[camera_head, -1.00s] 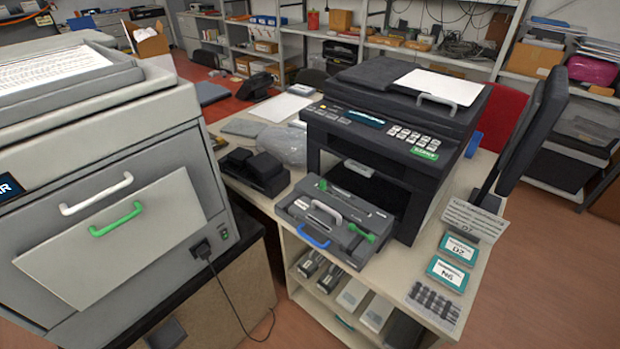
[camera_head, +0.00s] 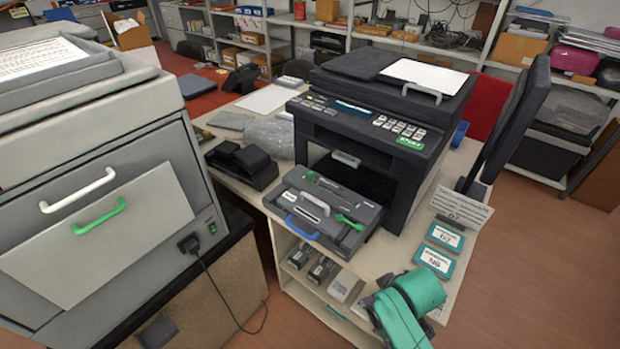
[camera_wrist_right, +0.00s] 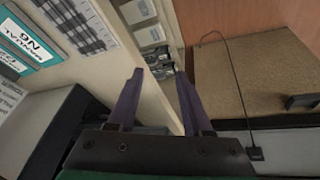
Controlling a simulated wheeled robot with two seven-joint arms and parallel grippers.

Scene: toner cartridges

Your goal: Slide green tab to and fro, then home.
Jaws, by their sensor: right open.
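The printer's pulled-out drawer unit (camera_head: 330,235) is dark grey, with a white handle (camera_head: 313,203) and a blue handle (camera_head: 302,223). A green tab (camera_head: 349,222) sits at its right side, and a smaller green piece (camera_head: 311,177) is near its back left. My green right arm reaches in at the bottom of the head view, below and right of the drawer, apart from the tab. In the wrist view my right gripper (camera_wrist_right: 159,76) has two purple fingers spread with nothing between them. The green tab is not visible there. My left gripper is not in view.
The dark printer (camera_head: 385,130) stands behind the drawer. A large grey machine (camera_head: 90,170) with white and green handles stands left, its cable (camera_head: 235,280) hanging down. Teal-edged cards (camera_head: 435,262) lie right of the drawer. A dark panel (camera_head: 510,130) rises at the right.

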